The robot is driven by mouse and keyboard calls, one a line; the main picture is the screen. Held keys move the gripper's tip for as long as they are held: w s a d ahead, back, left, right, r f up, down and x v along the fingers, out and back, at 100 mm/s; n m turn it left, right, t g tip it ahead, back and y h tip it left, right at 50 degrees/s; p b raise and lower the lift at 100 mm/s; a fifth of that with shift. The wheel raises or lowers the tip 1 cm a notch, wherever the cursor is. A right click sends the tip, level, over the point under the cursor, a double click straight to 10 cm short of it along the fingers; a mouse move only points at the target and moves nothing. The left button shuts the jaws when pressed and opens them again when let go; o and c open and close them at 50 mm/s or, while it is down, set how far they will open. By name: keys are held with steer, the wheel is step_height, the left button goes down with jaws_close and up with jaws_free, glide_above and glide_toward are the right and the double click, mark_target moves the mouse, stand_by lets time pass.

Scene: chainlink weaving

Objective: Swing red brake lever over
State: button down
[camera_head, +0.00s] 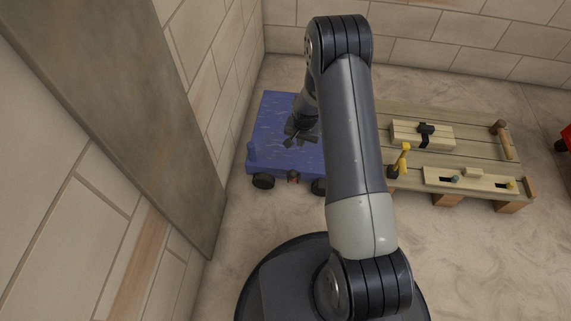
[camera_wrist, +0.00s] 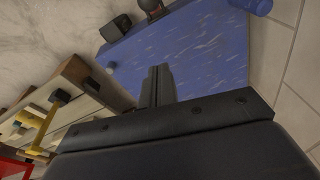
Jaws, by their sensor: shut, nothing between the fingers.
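A blue cart (camera_head: 270,110) with dark wheels stands on the floor left of centre in the head view. A small dark and red piece (camera_head: 293,177), likely the brake lever, sits low on its near side between two wheels. In the wrist view it shows at the top edge (camera_wrist: 152,8), partly cut off, beside the cart (camera_wrist: 205,55). Its exact tilt is too small to tell. My gripper (camera_head: 293,138) is over the cart's deck, apart from the lever. In the wrist view my gripper's fingers (camera_wrist: 159,72) are together and empty.
A wooden pallet bench (camera_head: 450,150) stands right of the cart, with a yellow lever (camera_head: 403,160), a black-clamped block (camera_head: 424,133) and a slotted board (camera_head: 470,179). A red object (camera_head: 565,140) is at the right edge. Tiled walls close off the left and back. Near floor is clear.

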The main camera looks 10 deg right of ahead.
mark_target(293, 176)
steer(key=shift+s+a+f+b, duration=0.25)
steer(key=shift+f+b, duration=0.5)
steer(key=shift+f, duration=1.2)
steer(key=shift+s+a+f+b, duration=0.2)
steer(key=shift+a+f+b, duration=0.4)
steer(key=shift+f, duration=1.4)
steer(key=shift+s+a+f+b, duration=0.15)
steer(key=shift+f+b, duration=0.75)
steer(key=shift+f, duration=1.05)
steer(key=shift+s+f, duration=0.1)
steer(key=shift+s, duration=0.2)
